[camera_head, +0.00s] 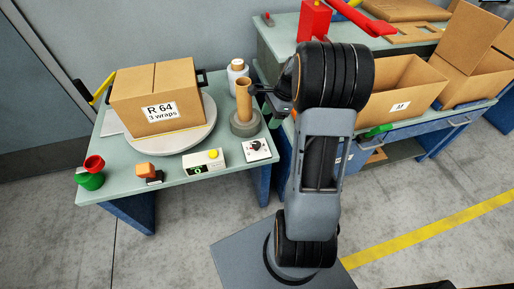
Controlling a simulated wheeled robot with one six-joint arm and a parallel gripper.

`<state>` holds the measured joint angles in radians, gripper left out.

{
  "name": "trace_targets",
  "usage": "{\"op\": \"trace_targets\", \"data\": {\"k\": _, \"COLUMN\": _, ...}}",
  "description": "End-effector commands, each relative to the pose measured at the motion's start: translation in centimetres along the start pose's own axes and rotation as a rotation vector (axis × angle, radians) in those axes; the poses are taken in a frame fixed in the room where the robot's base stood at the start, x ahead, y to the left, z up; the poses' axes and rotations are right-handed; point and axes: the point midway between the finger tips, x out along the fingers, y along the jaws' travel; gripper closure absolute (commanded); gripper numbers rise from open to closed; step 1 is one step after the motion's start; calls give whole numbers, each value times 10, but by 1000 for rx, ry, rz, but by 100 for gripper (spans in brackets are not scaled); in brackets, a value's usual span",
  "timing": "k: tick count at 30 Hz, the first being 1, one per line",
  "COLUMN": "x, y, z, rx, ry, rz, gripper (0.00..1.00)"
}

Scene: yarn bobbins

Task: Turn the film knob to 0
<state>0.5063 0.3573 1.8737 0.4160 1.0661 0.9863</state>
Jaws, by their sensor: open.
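A small white panel (262,154) lies at the front right corner of the left table. It carries a black knob (256,146), most likely the film knob; its scale marks are too small to read. My gripper (256,88) is open, at the right edge of the brown cardboard tube (243,104). I cannot tell whether it touches the tube. The tube stands upright on a round grey base (245,127). The gripper is behind the knob panel and apart from it.
A carton marked R 64, 3 wraps (150,85) sits on a round turntable (190,139). A white bottle (237,70) is behind the tube.

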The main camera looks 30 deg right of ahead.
Motion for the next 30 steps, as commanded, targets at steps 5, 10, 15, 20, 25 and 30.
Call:
{"op": "trace_targets", "data": {"k": 5, "x": 25, "y": -3, "z": -8, "rx": 52, "ry": -16, "rz": 5, "gripper": 36}}
{"op": "trace_targets", "data": {"k": 10, "x": 57, "y": -2, "z": -7, "rx": 50, "ry": -16, "rz": 6, "gripper": 36}}
{"op": "trace_targets", "data": {"k": 15, "x": 90, "y": -2, "z": -7, "rx": 49, "ry": -15, "rz": 6, "gripper": 36}}
{"op": "trace_targets", "data": {"k": 20, "x": 116, "y": -2, "z": -6, "rx": 47, "ry": -15, "rz": 6, "gripper": 36}}
{"op": "trace_targets", "data": {"k": 25, "x": 134, "y": -3, "z": -6, "rx": 47, "ry": -14, "rz": 4, "gripper": 36}}
{"op": "trace_targets", "data": {"k": 30, "x": 142, "y": -3, "z": -5, "rx": 47, "ry": -14, "rz": 3, "gripper": 36}}
